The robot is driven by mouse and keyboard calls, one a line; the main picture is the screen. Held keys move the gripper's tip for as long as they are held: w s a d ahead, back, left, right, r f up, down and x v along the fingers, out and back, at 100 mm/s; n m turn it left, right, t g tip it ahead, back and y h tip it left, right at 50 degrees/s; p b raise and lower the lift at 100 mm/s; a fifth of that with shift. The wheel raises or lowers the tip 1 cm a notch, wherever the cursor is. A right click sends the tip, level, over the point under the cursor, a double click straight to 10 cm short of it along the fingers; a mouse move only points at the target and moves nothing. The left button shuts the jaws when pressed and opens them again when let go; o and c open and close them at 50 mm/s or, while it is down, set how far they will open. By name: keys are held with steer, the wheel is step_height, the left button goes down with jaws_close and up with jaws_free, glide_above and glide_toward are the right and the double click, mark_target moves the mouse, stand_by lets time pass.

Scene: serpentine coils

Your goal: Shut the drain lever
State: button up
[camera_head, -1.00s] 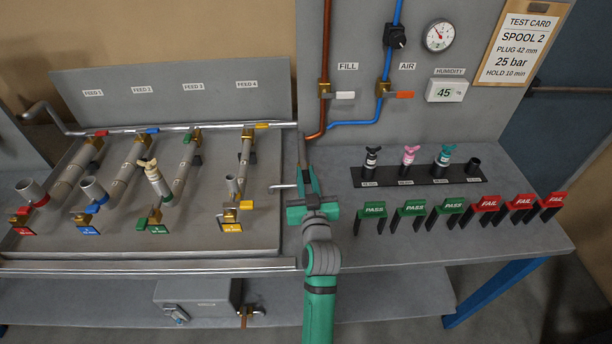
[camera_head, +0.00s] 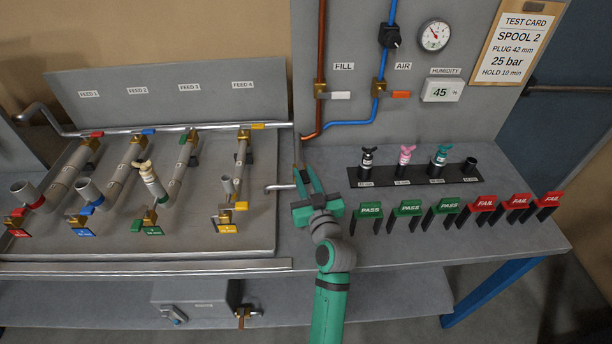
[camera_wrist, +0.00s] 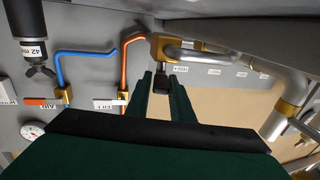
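My gripper (camera_head: 303,170) is over the bench just right of the feed panel, pointing to the back. A short black piece (camera_wrist: 162,87) under the valve shows between the two fingers, which are apart. I see no grip on the lever. No drain label is readable, so I cannot be sure this is the drain lever.
Copper and blue pipes with a white fill lever (camera_head: 340,95) and orange air lever (camera_head: 400,94) rise behind. Several plugs stand in a black rack (camera_head: 420,174) at right. Green and red tags (camera_head: 410,207) line the front. Feed pipes with brass valves (camera_head: 226,222) fill the left panel.

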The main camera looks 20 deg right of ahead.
steer(key=shift+o, duration=1.1)
steer(key=s, duration=1)
steer(key=shift+s, duration=0.4)
steer(key=shift+d, duration=0.1)
